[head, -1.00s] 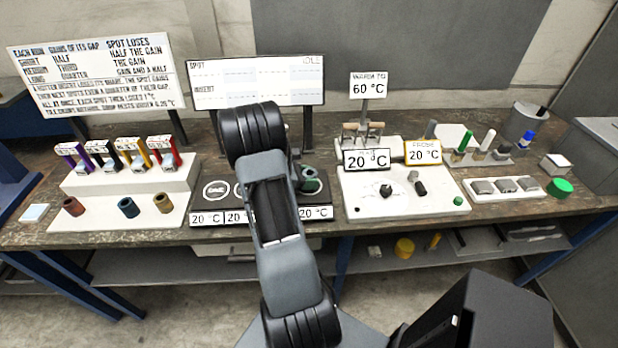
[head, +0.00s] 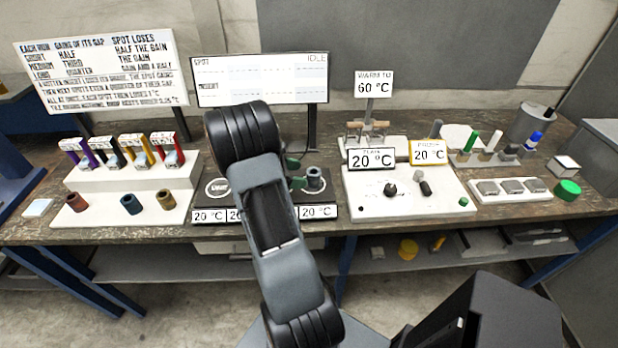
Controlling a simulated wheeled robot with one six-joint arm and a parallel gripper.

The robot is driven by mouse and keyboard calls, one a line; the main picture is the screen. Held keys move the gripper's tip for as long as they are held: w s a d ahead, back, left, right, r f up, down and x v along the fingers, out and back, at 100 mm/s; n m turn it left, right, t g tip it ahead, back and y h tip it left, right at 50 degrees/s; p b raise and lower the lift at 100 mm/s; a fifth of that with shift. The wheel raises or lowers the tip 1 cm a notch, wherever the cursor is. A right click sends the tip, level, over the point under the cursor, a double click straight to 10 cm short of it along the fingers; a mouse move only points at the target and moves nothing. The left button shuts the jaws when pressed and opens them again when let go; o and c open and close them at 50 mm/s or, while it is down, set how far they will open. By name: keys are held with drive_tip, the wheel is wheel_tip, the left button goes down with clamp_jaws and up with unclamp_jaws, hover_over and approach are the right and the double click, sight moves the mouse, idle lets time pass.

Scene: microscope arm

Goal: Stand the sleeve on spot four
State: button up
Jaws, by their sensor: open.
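A grey-green sleeve (head: 315,180) stands upright, as far as I can tell, at the right end of the dark spot plate (head: 327,196), above the rightmost 20 °C label. My gripper (head: 297,172) is just left of the sleeve, its two green fingers apart, one farther back and one nearer. It looks empty, and a small gap seems to show between fingers and sleeve. My arm hides the middle of the plate and most of the gripper body. Only the left spot's round marking (head: 217,188) shows clearly.
Three other sleeves, red-brown (head: 76,202), blue (head: 131,204) and tan (head: 165,200), stand on the white stepped block at left. A white control box (head: 410,205) with a knob and lever stands close right of the plate. A display board (head: 260,80) reading IDLE stands behind.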

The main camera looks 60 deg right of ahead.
drive_tip(key=b+v, duration=0.1)
drive_tip(key=v, duration=0.5)
drive_tip(key=shift+w, duration=0.1)
drive_tip(key=shift+w+a+r, duration=0.1)
drive_tip(key=shift+a+r, duration=0.15)
drive_tip(key=shift+a, duration=0.15)
drive_tip(key=s+a+r+m+t+y, duration=0.1)
drive_tip(key=a+r+m+t+y, duration=0.1)
drive_tip(key=a, duration=0.8)
drive_tip(key=s+a+r+m+t+y, duration=0.2)
drive_tip(key=a+r+m+t+y, duration=0.1)
drive_tip(key=a+t, duration=0.4)
drive_tip(key=s+a+r+m+t+y, duration=0.2)
drive_tip(key=a+r+m+t+y, duration=0.1)
drive_tip(key=a, duration=0.9)
drive_tip(key=shift+a+m+t+y, duration=0.4)
drive_tip(key=shift+m+t+y, duration=0.35)
drive_tip(key=shift+y, duration=0.25)
